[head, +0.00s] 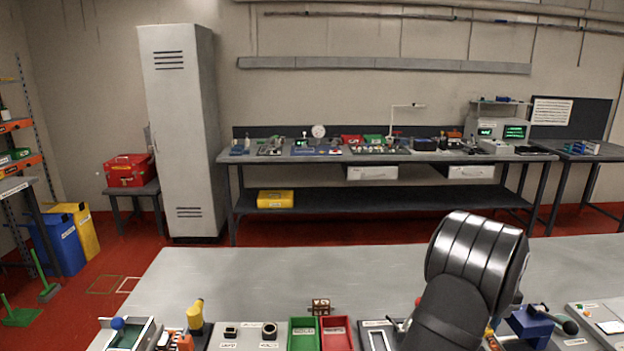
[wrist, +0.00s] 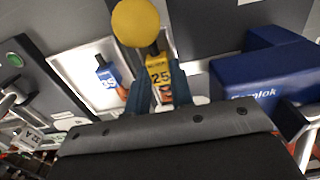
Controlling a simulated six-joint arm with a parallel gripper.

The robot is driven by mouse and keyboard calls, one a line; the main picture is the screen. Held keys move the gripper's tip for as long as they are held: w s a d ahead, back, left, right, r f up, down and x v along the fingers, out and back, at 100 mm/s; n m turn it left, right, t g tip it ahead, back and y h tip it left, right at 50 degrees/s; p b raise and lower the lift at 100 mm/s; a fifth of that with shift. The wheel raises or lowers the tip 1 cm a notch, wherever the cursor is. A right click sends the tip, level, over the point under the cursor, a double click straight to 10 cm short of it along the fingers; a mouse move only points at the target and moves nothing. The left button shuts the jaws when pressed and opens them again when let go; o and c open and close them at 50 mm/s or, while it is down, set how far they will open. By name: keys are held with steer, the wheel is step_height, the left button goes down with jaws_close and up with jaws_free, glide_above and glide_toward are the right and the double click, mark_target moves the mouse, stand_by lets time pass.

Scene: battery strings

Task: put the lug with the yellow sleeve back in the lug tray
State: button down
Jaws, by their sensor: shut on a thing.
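In the wrist view my gripper (wrist: 160,70) is shut on the lug with the yellow sleeve (wrist: 159,77). The sleeve is marked 25 and sits between the two blue-grey fingers, with its dark end pointing up in the picture. The pale lug tray (wrist: 82,55) lies to the left of the fingers. A lug with a blue sleeve (wrist: 107,77), marked 35, lies in it. I cannot tell from this view how high the held lug is above the surface. In the head view my arm covers this area and my fingertips are out of sight.
A yellow ball (wrist: 135,22) shows close beside the held lug. A blue vise (wrist: 265,85) stands to the right; it also shows in the head view (head: 530,324). A green button (wrist: 14,60) is at the left. Green (head: 303,334) and red (head: 337,334) bins sit on the bench's near edge.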

step_height(320, 180, up, 17)
steer(key=s+a+r+n+t+h, duration=0.1)
steer(key=s+a+r+n+t, duration=0.15)
steer(key=s+r+n, duration=0.45)
steer(key=s+a+r+n+t+h, duration=0.1)
steer(key=s+a+r+n, duration=0.35)
steer(key=n, duration=0.55)
steer(key=w+a+f+n+y, duration=0.3)
steer(key=w+a+f+n, duration=0.5)
steer(key=w+a+f, duration=0.65)
steer(key=w+a+f+n, duration=0.2)
steer(key=a+f, duration=0.2)
steer(key=a, duration=0.4)
steer(key=w+a+f+n+y, duration=0.1)
steer(key=w+a+f+n, duration=0.2)
steer(key=a, duration=0.5)
steer(key=w+a+f+n+y, duration=0.1)
steer(key=w+a+f+n, duration=0.1)
steer(key=a, duration=0.7)
steer(key=shift+w+f+n+g, duration=0.2)
steer(key=shift+w+f, duration=0.15)
steer(key=shift+f, duration=0.35)
steer(key=shift+w+f+n+g, duration=0.2)
steer(key=shift+w+f, duration=0.1)
steer(key=shift+f, duration=0.35)
steer(key=shift+d, duration=0.1)
